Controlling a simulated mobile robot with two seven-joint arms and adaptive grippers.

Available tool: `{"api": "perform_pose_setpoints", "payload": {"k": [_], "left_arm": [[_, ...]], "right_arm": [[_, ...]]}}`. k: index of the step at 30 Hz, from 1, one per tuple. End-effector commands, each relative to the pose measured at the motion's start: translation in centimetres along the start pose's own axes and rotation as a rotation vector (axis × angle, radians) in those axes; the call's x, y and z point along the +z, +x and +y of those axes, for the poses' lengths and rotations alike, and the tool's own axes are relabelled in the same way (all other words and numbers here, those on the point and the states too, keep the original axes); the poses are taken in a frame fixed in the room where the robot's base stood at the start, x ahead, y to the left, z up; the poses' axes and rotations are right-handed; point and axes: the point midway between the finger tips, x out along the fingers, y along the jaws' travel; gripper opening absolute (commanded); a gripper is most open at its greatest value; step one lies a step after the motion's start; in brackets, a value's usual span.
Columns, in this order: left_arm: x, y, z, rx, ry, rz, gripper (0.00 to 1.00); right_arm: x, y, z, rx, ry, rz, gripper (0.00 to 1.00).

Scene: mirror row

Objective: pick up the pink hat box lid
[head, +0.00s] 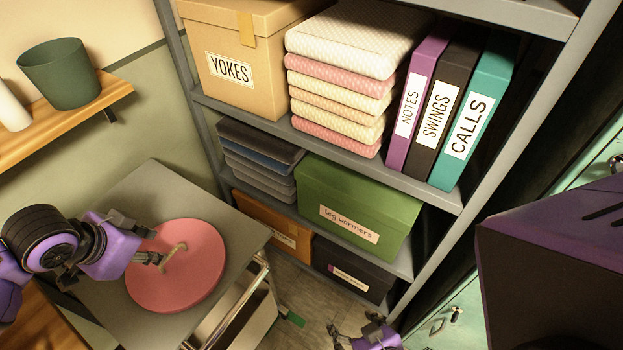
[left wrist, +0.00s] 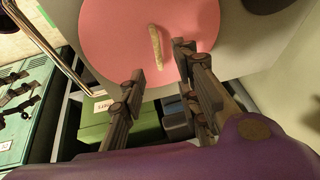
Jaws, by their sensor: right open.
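The pink hat box lid (head: 198,278) is a round disc with a thin tan handle (head: 176,252) across its middle. It lies on the grey top of a cart (head: 150,190). My left gripper (head: 158,259) is over the lid's left part, fingertips close to the handle. In the left wrist view the pink lid (left wrist: 112,35) and its handle (left wrist: 156,48) show ahead of my left gripper (left wrist: 160,65). Its fingers are apart, with the handle between them in the picture; contact cannot be told. My right gripper (head: 352,330) is open at the bottom edge, partly cut off.
A grey shelf holds a green box (head: 355,195), an orange box (head: 265,225), folded grey cloths (head: 255,165), a YOKES box (head: 245,60), folded blankets (head: 340,85) and binders (head: 470,120). A wooden wall shelf (head: 75,115) with a green pot (head: 62,75) is at the upper left.

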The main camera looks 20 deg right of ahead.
Motion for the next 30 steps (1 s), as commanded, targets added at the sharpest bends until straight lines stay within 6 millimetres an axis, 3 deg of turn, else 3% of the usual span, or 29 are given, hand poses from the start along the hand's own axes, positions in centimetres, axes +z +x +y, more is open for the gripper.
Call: {"api": "perform_pose_setpoints", "payload": {"k": [18, 27, 30], "left_arm": [[-0.1, 7.2, 0.1, 0.000, 0.000, 0.001, 0.30], [-0.1, 7.7, 0.1, -0.002, 0.002, 0.001, 0.30], [-0.1, 7.7, 0.1, -0.002, 0.002, 0.001, 0.17]], "right_arm": [[1.0, -0.1, -0.5, -0.004, 0.012, -0.018, 0.70], [0.8, -0.1, -0.4, -0.002, 0.011, -0.015, 0.70], [0.8, -0.1, -0.4, -0.002, 0.011, -0.014, 0.70]]}}
